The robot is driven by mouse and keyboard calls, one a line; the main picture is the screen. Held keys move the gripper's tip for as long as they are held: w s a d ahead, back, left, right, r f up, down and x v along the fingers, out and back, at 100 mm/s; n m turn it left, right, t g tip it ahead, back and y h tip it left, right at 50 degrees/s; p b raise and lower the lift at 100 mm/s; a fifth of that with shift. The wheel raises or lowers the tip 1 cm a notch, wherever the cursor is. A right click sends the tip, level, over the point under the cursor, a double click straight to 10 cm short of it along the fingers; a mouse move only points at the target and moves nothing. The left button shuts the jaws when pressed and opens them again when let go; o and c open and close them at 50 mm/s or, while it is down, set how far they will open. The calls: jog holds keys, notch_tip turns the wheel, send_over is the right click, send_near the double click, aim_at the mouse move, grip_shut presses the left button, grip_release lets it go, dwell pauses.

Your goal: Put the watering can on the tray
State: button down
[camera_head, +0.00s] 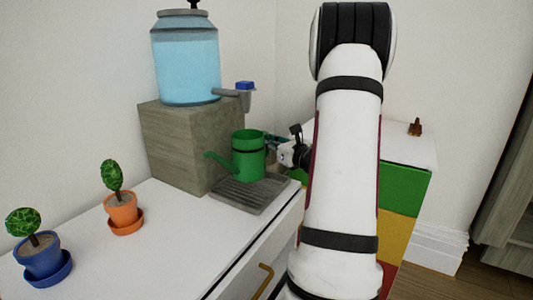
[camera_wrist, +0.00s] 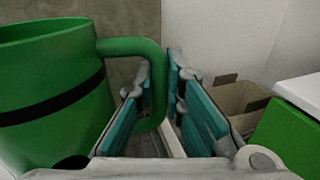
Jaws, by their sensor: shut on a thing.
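The green watering can (camera_head: 249,155) with a dark band stands upright at the tray, below the dispenser tap, its spout pointing left. I cannot tell whether its base touches the tray. The grey ribbed tray (camera_head: 240,197) lies on the white counter in front of the wooden block. My gripper (camera_head: 284,145) is at the can's right side, partly hidden by my arm. In the wrist view the can's body (camera_wrist: 60,95) fills the left side, and my gripper (camera_wrist: 160,110) has its teal-padded fingers on either side of the green handle, shut on it.
A blue water dispenser (camera_head: 186,65) stands on a wooden block (camera_head: 180,145) behind the tray, its tap (camera_head: 240,92) above the can. Potted plants in orange (camera_head: 122,208) and blue (camera_head: 42,258) stand at left. A coloured drawer cabinet (camera_head: 405,190) is at right, with a brown box (camera_wrist: 240,100) nearby.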

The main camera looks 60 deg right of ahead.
aim_at(267, 151)
jog(key=shift+w+d, duration=0.15)
jog(key=shift+w, duration=0.1)
jog(key=shift+w+d+f+b, duration=0.1)
jog(key=shift+f+b, duration=0.55)
jog(key=shift+f, duration=1.1)
jog(key=shift+f, duration=0.2)
jog(key=c, duration=1.7)
grip_release()
jog(key=shift+r, duration=0.15)
